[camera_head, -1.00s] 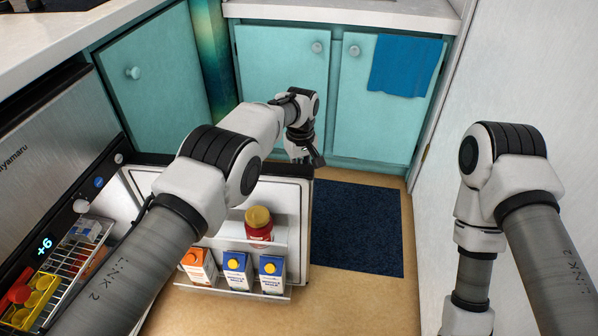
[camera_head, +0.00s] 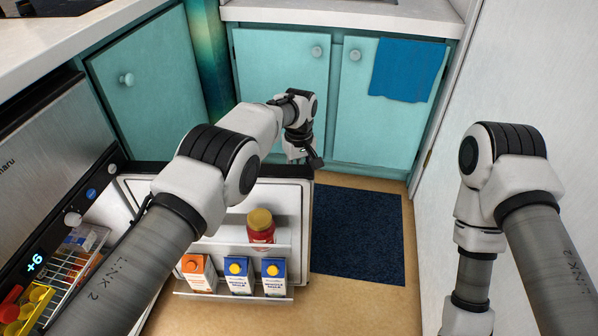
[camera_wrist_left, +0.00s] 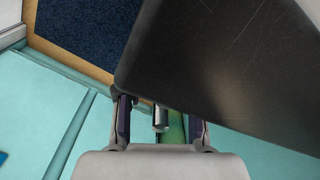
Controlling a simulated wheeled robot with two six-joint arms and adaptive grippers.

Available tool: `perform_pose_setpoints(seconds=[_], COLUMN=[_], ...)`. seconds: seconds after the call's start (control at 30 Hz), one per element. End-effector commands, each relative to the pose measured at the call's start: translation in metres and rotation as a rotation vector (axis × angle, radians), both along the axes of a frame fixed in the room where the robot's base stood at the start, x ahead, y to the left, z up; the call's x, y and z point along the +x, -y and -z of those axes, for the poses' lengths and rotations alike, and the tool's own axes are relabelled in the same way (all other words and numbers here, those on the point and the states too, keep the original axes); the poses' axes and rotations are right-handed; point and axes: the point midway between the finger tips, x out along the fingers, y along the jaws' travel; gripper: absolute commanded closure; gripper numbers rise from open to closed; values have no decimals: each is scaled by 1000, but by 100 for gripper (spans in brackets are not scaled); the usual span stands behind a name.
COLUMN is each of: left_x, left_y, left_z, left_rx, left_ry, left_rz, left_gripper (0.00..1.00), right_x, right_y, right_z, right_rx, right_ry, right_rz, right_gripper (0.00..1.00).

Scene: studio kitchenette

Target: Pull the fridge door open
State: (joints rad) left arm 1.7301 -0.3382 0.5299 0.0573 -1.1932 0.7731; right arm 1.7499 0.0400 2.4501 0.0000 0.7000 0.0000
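The fridge door (camera_head: 297,215) stands wide open. Its white inner side, with door shelves, faces me, and my left arm covers part of it. My left gripper (camera_head: 307,153) is at the door's far top corner, beyond the inner face. In the left wrist view the dark outer door panel (camera_wrist_left: 230,65) fills the upper right. A short metal handle bar (camera_wrist_left: 161,118) lies between the spread fingers of the left gripper (camera_wrist_left: 160,125), with gaps visible on both sides. My right arm hangs at the right, its gripper below the picture.
The fridge body (camera_head: 50,165) is at the left, with a wire rack (camera_head: 75,265) inside. A red jar (camera_head: 261,228) and several cartons (camera_head: 238,273) stand on the door shelves. Teal cabinets (camera_head: 280,85) close off the back. A blue mat (camera_head: 357,235) lies on open floor; a wall is right.

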Motion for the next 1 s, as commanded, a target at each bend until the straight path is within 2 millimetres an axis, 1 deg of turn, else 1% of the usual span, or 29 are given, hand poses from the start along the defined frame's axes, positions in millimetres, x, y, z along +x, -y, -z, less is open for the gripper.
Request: perform_pose_setpoints(seconds=[0.17, 0.27, 0.37, 0.47, 0.5, 0.6, 0.7, 0.83, 1.0], left_x=[0, 1, 2, 1, 2, 1, 1, 1, 0], left_y=[0, 0, 0, 0, 0, 0, 0, 0, 0], left_z=[-1, -7, -23, -47, -58, -84, -104, -118, -121], left_rx=[0, 0, 0, 0, 0, 0, 0, 0, 0], left_ry=[1, 3, 5, 4, 6, 4, 4, 1, 0], left_rz=[0, 0, 0, -1, -1, 0, 0, 0, 0], left_gripper=[63, 63, 63, 63, 63, 63, 63, 63, 63], right_x=[0, 0, 0, 0, 0, 0, 0, 0, 0], right_y=[0, 0, 0, 0, 0, 0, 0, 0, 0], right_z=[0, 0, 0, 0, 0, 0, 0, 0, 0], right_rx=[0, 0, 0, 0, 0, 0, 0, 0, 0], right_ry=[0, 0, 0, 0, 0, 0, 0, 0, 0], right_rz=[0, 0, 0, 0, 0, 0, 0, 0, 0], right_gripper=[0, 0, 0, 0, 0, 0, 0, 0, 0])
